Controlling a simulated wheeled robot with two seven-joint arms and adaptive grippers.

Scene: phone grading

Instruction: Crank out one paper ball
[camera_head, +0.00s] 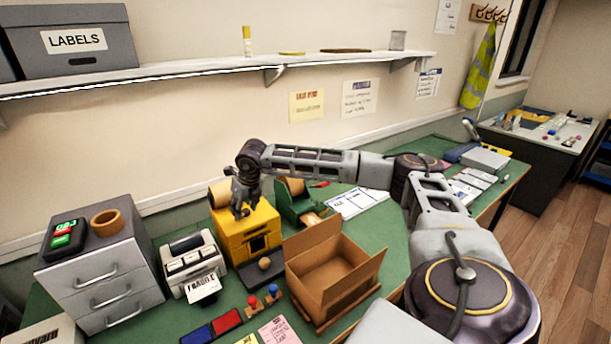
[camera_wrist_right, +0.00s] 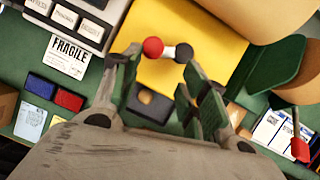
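A yellow box-shaped machine (camera_head: 262,222) stands on the green table, with a dark opening in its front. On its top, the wrist view shows a small crank with a red knob (camera_wrist_right: 153,47) joined by a pale bar to a dark hub (camera_wrist_right: 184,53). A tan ball (camera_head: 264,263), apparently paper, rests on the dark tray at the machine's front; it also shows in the wrist view (camera_wrist_right: 145,97). My right gripper (camera_head: 243,207) hangs over the machine's top. Its fingers (camera_wrist_right: 162,66) are apart near the crank, with nothing clearly held. My left gripper is not in view.
An open cardboard box (camera_head: 330,268) stands right of the machine, and a label printer (camera_head: 192,262) to its left. A green tape dispenser (camera_head: 297,203) is close behind at the right. Small red and blue knobs (camera_head: 263,297) stand in front.

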